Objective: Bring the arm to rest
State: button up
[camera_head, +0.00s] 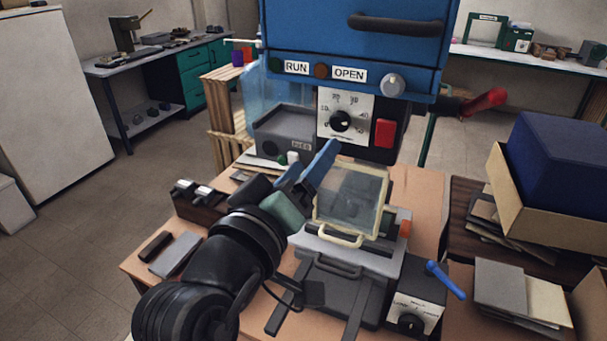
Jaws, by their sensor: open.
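My arm, black and jointed, reaches up from the lower left over the wooden bench (140,265). My gripper (309,164), with blue fingers, is open, and I see nothing between the fingers. It is in front of the blue machine (350,60) and just left of a clear framed guard (350,200). I cannot tell whether it touches the guard. My arm hides part of the bench and of the machine's base.
The machine has a dial (341,121) and a red switch (385,133). A control box (415,303) with a blue lever (445,280) stands at the right. An open carton (553,215) holds a dark blue block (562,165).

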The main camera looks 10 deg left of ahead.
jog(key=shift+s+a, duration=0.25)
jog(key=shift+s, duration=0.45)
